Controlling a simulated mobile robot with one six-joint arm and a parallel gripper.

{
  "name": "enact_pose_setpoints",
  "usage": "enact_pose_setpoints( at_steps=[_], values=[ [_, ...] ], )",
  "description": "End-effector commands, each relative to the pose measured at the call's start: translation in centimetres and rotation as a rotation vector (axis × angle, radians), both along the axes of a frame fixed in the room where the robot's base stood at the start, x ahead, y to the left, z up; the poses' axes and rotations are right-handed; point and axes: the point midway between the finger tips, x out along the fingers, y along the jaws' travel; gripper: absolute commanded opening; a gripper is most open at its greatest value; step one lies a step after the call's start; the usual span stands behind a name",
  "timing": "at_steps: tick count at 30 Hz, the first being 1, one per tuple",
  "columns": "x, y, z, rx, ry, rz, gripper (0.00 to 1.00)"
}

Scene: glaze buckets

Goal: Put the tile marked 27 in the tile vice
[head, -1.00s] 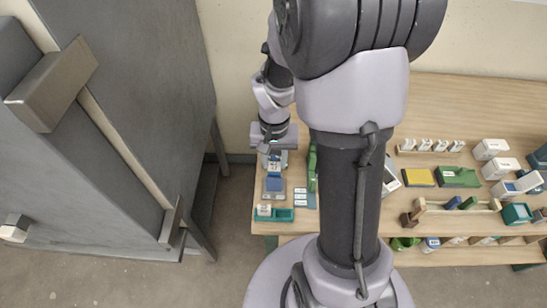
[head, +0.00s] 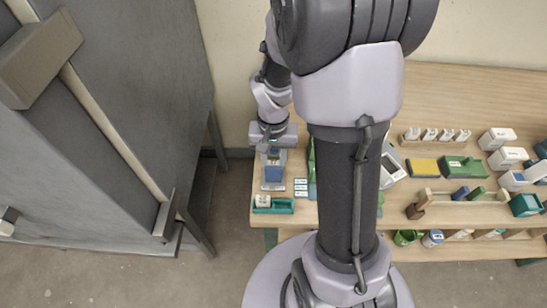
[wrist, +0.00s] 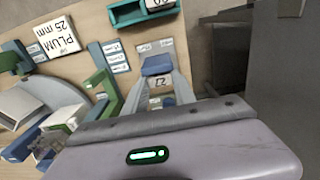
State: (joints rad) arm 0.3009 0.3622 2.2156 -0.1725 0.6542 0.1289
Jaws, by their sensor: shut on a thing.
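My gripper (wrist: 157,86) is shut on a pale tile (wrist: 158,79), whose number reads as 27 upside down in the wrist view. The tile is between the two grey fingers. A blue block (wrist: 157,65), which looks like part of the tile vice, is right at the fingertips.
A teal tray (head: 282,207) with a white tile (head: 262,200) lies in front of the vice. Small labels (head: 300,187) and a green holder (head: 311,160) are to its right. A grey cabinet (head: 120,110) stands left of the table, across a gap. Racks and boxes fill the table's right side.

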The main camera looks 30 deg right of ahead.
Motion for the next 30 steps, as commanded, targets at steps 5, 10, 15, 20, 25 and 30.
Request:
enact_pose_setpoints(
  at_steps=[5,10,15,20,25,30],
  values=[
    [0.00,0.00,-0.20,0.000,0.000,0.000,0.00],
    [0.00,0.00,-0.48,0.000,0.000,0.000,0.00],
    [0.00,0.00,-0.63,0.000,0.000,0.000,0.38],
    [0.00,0.00,-0.59,0.000,0.000,0.000,0.57],
    [0.00,0.00,-0.59,0.000,0.000,0.000,0.57],
    [0.01,-0.01,0.24,0.000,0.000,0.000,0.57]
  ],
)
